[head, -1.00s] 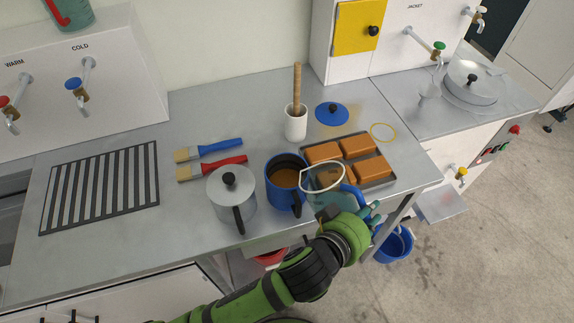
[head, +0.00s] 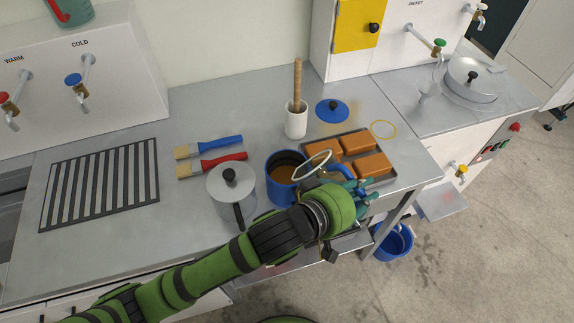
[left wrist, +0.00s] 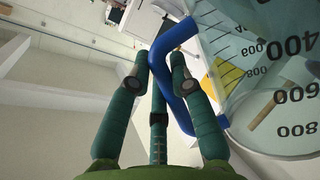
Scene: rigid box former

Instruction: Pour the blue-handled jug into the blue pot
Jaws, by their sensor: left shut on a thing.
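The blue pot (head: 277,194) stands on the metal counter with brown contents showing inside. The clear jug (head: 313,165) has its rim close above the pot's right edge, tilted toward the pot; my gripper hides most of its body. My left gripper (head: 362,193) is shut on the jug's blue handle (head: 343,172). In the left wrist view the fingers close around the blue handle (left wrist: 173,42), beside the clear jug wall with black volume marks (left wrist: 285,95). I cannot see any stream leaving the jug. My right gripper is not in view.
A lidded grey pot (head: 231,190) stands just left of the blue pot. A tray (head: 392,178) of orange blocks lies behind the jug. Two brushes (head: 212,147), a white cup with a wooden pestle (head: 296,122) and a blue lid (head: 332,111) lie farther back.

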